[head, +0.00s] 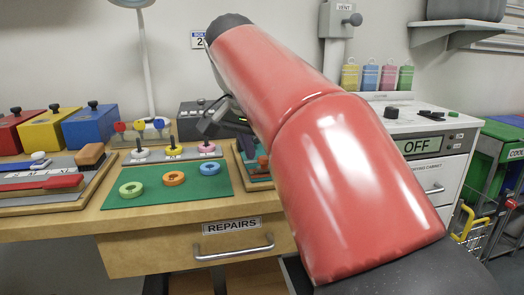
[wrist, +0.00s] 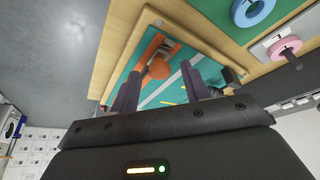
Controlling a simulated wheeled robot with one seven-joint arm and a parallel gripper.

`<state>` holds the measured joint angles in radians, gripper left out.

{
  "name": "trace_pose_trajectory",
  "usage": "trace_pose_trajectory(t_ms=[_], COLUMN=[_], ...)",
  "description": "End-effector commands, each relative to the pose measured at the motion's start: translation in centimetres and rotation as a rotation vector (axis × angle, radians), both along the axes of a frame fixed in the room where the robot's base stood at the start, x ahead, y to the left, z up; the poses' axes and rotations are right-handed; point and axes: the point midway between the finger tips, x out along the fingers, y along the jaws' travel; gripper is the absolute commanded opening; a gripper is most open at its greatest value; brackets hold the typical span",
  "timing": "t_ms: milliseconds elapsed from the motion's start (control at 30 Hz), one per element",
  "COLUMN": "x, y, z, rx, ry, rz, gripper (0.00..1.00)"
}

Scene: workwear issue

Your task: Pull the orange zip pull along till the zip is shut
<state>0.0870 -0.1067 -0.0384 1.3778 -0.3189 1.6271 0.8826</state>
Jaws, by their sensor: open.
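My gripper (wrist: 160,76) is open, with one dark finger on each side of the pull as seen from the wrist. I cannot tell whether either finger touches it. The zip's line is partly hidden by my fingers and gripper body.
A green mat (head: 150,191) with several coloured rings lies left of the panel, with pegs behind it. Tools on a tray (head: 40,185) and coloured boxes (head: 90,127) stand further left. A drawer marked REPAIRS (head: 200,245) is below. A white cabinet (head: 430,150) stands right.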

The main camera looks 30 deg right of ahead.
Motion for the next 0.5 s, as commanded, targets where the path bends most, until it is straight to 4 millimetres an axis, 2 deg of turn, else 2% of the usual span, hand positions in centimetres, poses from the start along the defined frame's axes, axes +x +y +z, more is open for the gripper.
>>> trace_pose_trajectory(t_ms=[67,400,433,500], x=[-0.01,-0.01,-0.01,-0.01], y=[0.00,0.01,0.01,0.02], z=[0.02,0.03,0.03,0.02], rx=[0.000,0.000,0.000,0.000], ry=[0.000,0.000,0.000,0.000], rz=[0.000,0.000,0.000,0.000], gripper=[0.47,0.03,0.00,0.00])
